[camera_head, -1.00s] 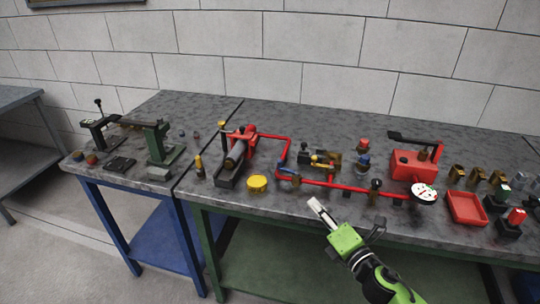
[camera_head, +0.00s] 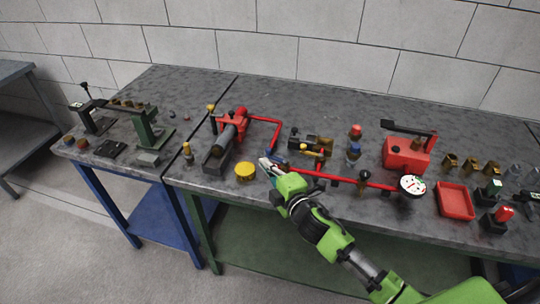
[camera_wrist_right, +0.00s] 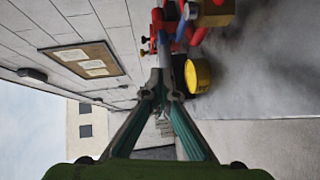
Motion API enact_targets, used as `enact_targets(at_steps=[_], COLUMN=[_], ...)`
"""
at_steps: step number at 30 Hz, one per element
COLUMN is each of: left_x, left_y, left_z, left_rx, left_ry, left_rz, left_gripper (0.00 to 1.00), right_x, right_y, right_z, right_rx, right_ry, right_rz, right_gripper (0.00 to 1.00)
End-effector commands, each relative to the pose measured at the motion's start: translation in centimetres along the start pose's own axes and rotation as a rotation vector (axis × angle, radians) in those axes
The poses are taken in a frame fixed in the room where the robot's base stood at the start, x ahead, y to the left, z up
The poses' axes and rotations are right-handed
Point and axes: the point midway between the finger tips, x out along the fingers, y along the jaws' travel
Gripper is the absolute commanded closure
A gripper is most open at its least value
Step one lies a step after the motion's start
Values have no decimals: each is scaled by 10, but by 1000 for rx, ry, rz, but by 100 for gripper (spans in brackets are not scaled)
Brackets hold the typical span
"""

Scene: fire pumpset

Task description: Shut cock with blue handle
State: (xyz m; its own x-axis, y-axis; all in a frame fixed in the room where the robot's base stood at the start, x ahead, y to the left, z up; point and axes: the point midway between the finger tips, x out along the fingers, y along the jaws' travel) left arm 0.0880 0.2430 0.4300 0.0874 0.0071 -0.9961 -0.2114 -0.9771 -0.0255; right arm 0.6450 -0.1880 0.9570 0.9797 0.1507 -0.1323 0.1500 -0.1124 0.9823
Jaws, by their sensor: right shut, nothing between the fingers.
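The cock with the blue handle (camera_head: 278,155) sits on the red pipe run on the table, partly hidden behind my right gripper. My right gripper (camera_head: 264,162) is shut and empty, its fingertips just left of and in front of the blue handle. I cannot tell whether they touch it. In the right wrist view the shut fingertips (camera_wrist_right: 161,88) point forward, and a blue part (camera_wrist_right: 183,28) on red pipe shows above and to the right of them. My left gripper is not in view.
A yellow round cap (camera_head: 245,171) stands just left of my right gripper. A red pump (camera_head: 406,153), a gauge (camera_head: 412,185) and a red tray (camera_head: 455,201) stand to the right.

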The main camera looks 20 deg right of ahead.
Motion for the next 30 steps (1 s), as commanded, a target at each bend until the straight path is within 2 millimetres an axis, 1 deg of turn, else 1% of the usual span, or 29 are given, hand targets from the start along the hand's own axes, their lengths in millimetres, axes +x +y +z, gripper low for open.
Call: enact_targets(at_steps=[1, 4, 9, 14, 23, 30], left_x=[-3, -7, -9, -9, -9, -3], left_y=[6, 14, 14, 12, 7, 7], left_z=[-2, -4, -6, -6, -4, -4], left_rx=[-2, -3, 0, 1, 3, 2], left_ry=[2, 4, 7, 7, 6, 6], left_rz=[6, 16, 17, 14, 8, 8], left_gripper=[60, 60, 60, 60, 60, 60], right_x=[8, 17, 27, 30, 30, 35], right_y=[2, 2, 1, 0, 0, 0], right_z=[3, 14, 24, 28, 28, 30], right_rx=[-1, -2, 0, 0, 0, 5], right_ry=[-1, -1, 0, 0, 0, -26], right_rz=[1, 0, 0, 0, 0, 5], right_gripper=[100, 100, 100, 100, 100, 100])
